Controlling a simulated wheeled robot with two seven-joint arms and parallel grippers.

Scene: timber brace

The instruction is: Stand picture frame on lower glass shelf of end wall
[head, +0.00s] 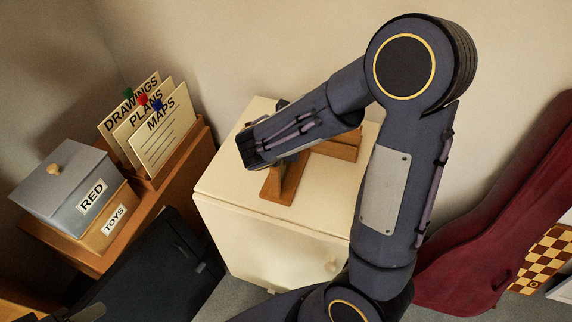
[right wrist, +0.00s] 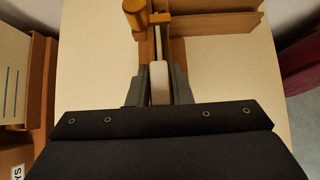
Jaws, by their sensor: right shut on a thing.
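My right gripper (right wrist: 158,88) is low over the top of a cream cabinet (head: 225,185). Its fingers are shut on a narrow pale piece (right wrist: 158,75), which stands among brown wooden parts. In the head view my right forearm covers most of this spot. A flat wooden part (head: 278,188) with an upright wooden piece shows just below it on the cabinet top. I cannot make out whether the held piece belongs to a picture frame. No glass shelf shows in either view.
A wooden unit at left holds labelled cards (head: 160,135) and a grey-lidded box (head: 75,185). A dark case (head: 150,270) stands in front of it. A dark red instrument case (head: 490,230) and a checkered board (head: 545,258) are at right. The cabinet's front left top is clear.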

